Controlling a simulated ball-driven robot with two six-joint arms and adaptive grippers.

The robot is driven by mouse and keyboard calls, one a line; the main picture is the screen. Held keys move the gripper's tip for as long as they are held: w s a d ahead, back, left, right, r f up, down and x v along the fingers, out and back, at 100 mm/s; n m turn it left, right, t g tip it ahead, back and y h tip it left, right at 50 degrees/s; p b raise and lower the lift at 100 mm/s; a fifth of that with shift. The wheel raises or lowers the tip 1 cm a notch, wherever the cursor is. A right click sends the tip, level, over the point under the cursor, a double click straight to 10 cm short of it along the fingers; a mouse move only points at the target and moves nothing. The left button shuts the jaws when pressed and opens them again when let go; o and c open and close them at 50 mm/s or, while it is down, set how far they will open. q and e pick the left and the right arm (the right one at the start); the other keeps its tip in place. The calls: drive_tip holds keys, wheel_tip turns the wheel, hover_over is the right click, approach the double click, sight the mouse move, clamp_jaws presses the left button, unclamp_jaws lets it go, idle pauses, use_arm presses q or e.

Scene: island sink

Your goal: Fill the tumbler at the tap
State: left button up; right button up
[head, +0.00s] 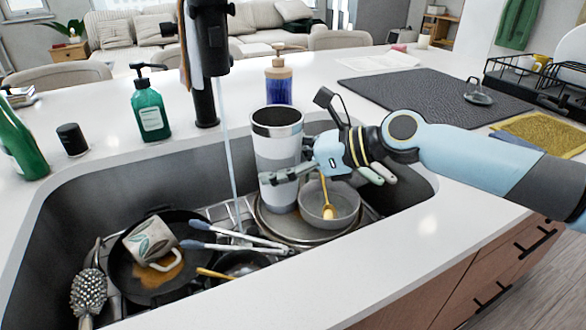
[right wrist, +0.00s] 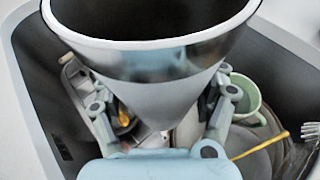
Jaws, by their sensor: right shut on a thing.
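In the right wrist view the tumbler (right wrist: 150,55) fills the top middle, between the fingers (right wrist: 158,105). The black tap (head: 206,60) stands behind the sink. A thin stream of water (head: 229,140) falls from it, left of the tumbler and apart from it. My left gripper is not in view.
The sink holds a pan with a leaf-patterned mug (head: 150,243), blue-handled tongs (head: 235,246), a grey bowl (head: 330,205) with a yellow utensil, and a scrubber (head: 88,290). A green soap bottle (head: 150,108) and blue-amber dispenser (head: 278,82) stand behind. The front counter edge is clear.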

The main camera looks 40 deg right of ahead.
drive_tip(key=w, duration=0.1)
drive_tip(key=w+a+b, duration=0.1)
drive_tip(key=w, duration=0.1)
drive_tip(key=shift+w+a, duration=0.3)
drive_tip(key=w+a+p, duration=0.1)
drive_tip(key=w+a, duration=0.1)
drive_tip(key=w, duration=0.4)
drive_tip(key=shift+w+a, duration=0.35)
drive_tip(key=shift+a, duration=0.05)
idle(6.4)
